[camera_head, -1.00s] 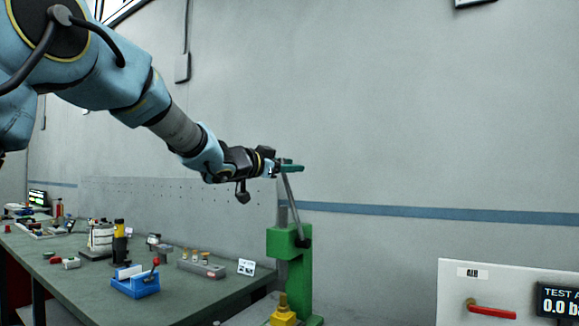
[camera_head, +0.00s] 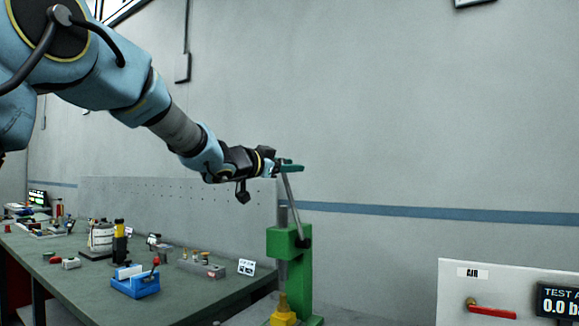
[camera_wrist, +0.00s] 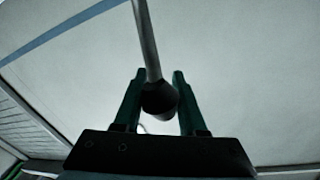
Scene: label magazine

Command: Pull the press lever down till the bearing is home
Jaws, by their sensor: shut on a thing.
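The green press (camera_head: 290,242) stands at the bench's right end, with its grey lever (camera_head: 291,195) pointing up and leaning slightly left. My gripper (camera_head: 289,167) is at the lever's top end, high above the press body. In the wrist view the lever rod (camera_wrist: 147,45) runs between my green fingers (camera_wrist: 158,76), which are shut on its black knob (camera_wrist: 160,99). A grey ram (camera_head: 282,270) reaches down through the press head toward a yellow piece (camera_head: 283,311) at the base. I cannot make out the bearing or how deep it sits.
The green bench top (camera_head: 190,300) runs to the left. On it are a blue box (camera_head: 135,285), a grey block with small parts (camera_head: 200,267) and a small white card (camera_head: 246,267). A white panel with a red handle (camera_head: 492,312) stands at the right. The wall is behind.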

